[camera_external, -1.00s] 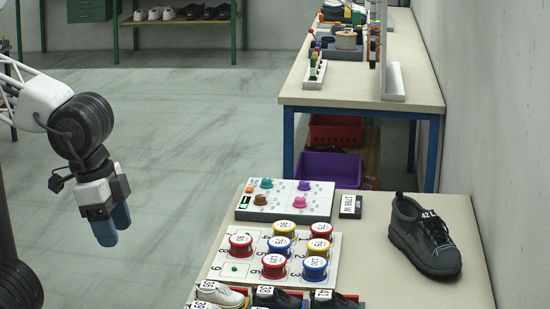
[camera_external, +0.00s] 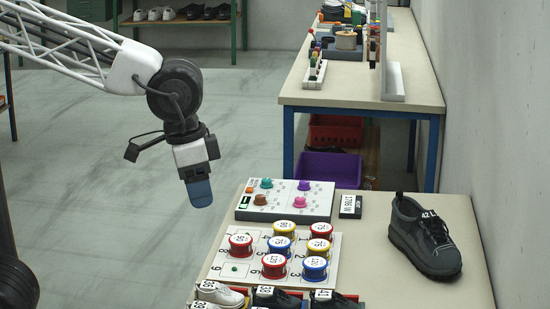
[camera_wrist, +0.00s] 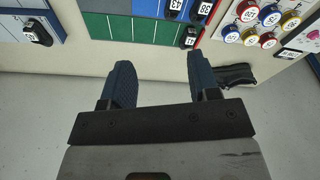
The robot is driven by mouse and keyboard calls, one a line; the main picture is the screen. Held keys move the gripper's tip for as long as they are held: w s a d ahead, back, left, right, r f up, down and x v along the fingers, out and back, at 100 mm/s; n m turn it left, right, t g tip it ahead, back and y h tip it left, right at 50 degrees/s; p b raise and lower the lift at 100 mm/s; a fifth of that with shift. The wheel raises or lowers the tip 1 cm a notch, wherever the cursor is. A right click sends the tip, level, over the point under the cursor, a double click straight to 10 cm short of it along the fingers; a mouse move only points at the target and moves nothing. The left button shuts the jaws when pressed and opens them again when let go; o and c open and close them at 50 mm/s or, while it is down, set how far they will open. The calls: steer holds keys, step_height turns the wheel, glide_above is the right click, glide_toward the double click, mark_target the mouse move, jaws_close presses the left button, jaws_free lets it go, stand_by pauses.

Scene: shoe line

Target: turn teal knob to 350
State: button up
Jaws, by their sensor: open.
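The teal knob (camera_external: 266,183) sits at the back left of a grey-white knob panel (camera_external: 322,214) on the near table. Its dial marks are too small to read. My gripper (camera_external: 200,195) hangs left of the panel, fingers pointing down, apart from the knob. In the wrist view my gripper (camera_wrist: 160,72) shows two blue fingers spread apart with nothing between them. Part of the knob panel (camera_wrist: 304,31) shows at that view's right edge with a pink knob (camera_wrist: 314,35); the teal knob is not visible there.
The panel also carries a purple knob (camera_external: 305,185), a brown knob (camera_external: 260,200) and an orange button (camera_external: 249,190). In front stands a board of numbered round tins (camera_external: 274,266). A black label block (camera_external: 351,206) and a dark shoe (camera_external: 425,238) lie to the right.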

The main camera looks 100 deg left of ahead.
steer(key=w+a+f+n, duration=0.2)
steer(key=w+a+n, duration=0.15)
steer(key=a, duration=0.85)
steer(key=w+a+f+n+g, duration=0.15)
steer(key=w+a, duration=0.35)
steer(key=a, duration=0.7)
steer(key=w+a+f+n, duration=0.2)
steer(key=w+a+n, duration=0.15)
steer(key=a, duration=0.85)
steer(key=n, duration=0.6)
glide_above(266, 180)
steer(key=shift+g, duration=0.25)
step_height(266, 180, down, 15)
steer(key=shift+w+f, duration=0.15)
steer(key=shift+f, duration=0.05)
steer(key=shift+a, duration=0.1)
steer(key=shift+f, duration=0.15)
steer(key=shift+f, duration=3.8)
